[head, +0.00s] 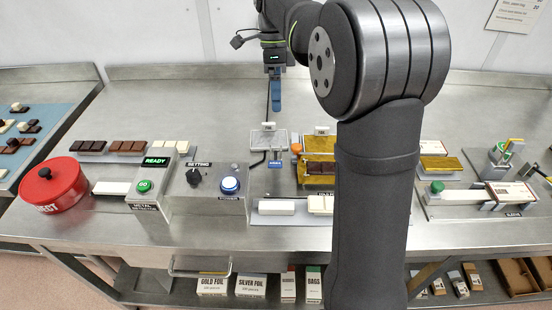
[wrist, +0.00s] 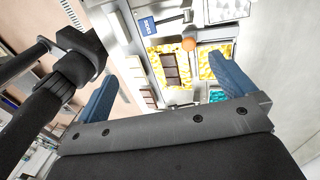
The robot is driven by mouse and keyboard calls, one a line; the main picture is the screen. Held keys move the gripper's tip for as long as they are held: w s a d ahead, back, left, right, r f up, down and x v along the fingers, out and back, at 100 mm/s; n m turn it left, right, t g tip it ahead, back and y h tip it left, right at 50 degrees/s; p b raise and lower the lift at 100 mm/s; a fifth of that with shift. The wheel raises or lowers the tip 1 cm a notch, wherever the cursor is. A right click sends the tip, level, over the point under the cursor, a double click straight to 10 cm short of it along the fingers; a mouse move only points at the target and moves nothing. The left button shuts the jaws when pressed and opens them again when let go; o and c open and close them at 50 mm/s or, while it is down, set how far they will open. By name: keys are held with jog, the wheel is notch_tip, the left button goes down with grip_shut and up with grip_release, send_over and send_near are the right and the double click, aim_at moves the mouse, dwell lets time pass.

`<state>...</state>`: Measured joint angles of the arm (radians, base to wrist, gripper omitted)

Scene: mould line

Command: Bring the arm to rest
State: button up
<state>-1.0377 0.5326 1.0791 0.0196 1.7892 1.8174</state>
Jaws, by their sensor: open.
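My gripper (head: 275,100) hangs at the back middle of the steel bench (head: 230,95) in the head view, its blue fingers pointing down. It is above the bench, behind the foil and mould stations, and touches nothing that I can see. In the wrist view my gripper (wrist: 163,68) shows two blue fingers spread wide apart with nothing between them. My dark arm covers the right middle of the head view and hides part of the bench.
A red pot (head: 52,186), a metal detector (head: 150,187) reading READY and a control box (head: 212,187) stand at front left. Gold trays with a chocolate bar (head: 318,168) lie mid-bench. A sleeve station (head: 480,195) is at right. The back of the bench is mostly clear.

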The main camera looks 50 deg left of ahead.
jog(key=s+x, duration=0.1)
jog(key=x, duration=0.8)
jog(key=shift+a, duration=0.3)
jog(key=shift+s+r, duration=0.1)
jog(key=shift+r, duration=0.05)
jog(key=v, duration=1)
jog(key=shift+a, duration=0.15)
